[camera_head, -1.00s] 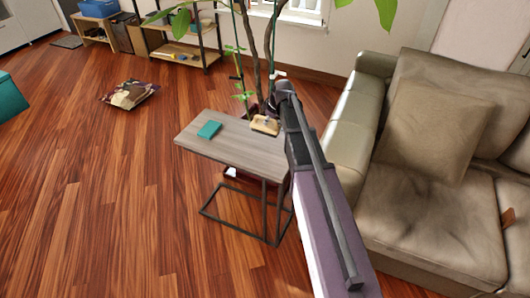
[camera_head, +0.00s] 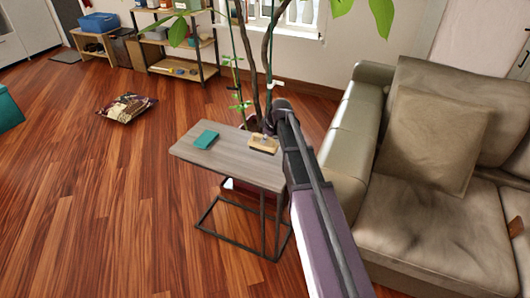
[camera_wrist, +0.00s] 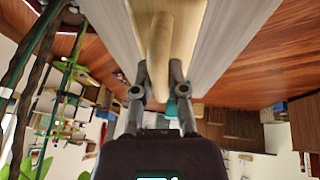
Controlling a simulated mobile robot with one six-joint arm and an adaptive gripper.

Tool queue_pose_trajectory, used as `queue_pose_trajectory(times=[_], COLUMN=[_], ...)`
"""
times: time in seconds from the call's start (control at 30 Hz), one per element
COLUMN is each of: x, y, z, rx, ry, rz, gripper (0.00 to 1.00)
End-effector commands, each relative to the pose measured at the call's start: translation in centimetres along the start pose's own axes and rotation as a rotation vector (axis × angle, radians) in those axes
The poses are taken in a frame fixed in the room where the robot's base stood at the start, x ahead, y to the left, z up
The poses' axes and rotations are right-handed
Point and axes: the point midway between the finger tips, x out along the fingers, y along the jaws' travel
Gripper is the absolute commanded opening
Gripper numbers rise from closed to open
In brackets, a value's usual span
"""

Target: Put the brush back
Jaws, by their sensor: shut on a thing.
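The brush (camera_head: 263,146) is pale wood and shows at the far right end of a small grey-brown side table (camera_head: 225,158). I cannot tell from the head view whether it touches the tabletop. In the wrist view the brush's wide wooden body (camera_wrist: 187,22) fills the top, and its rounded handle (camera_wrist: 158,45) points toward me. My gripper (camera_wrist: 158,76) has its two fingers on either side of the handle's end, shut on it. In the head view my arm covers the table's right side and hides most of the gripper.
A teal book (camera_head: 206,140) lies on the table left of the brush. A beige sofa (camera_head: 425,215) stands close on the right. A plant (camera_head: 265,60) rises behind the table. A patterned cushion (camera_head: 127,107) lies on the floor, which is mostly clear at left.

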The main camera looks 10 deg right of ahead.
Motion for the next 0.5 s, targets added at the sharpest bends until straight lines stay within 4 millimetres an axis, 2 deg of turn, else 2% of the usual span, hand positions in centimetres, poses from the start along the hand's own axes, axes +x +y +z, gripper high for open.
queue_pose_trajectory(times=[0.1, 0.5], x=[0.86, 0.93], y=[-0.17, -0.24], z=[0.33, 0.28], rx=[0.000, -0.001], ry=[0.000, 0.000], rz=[0.000, -0.001], gripper=[0.00, 0.00])
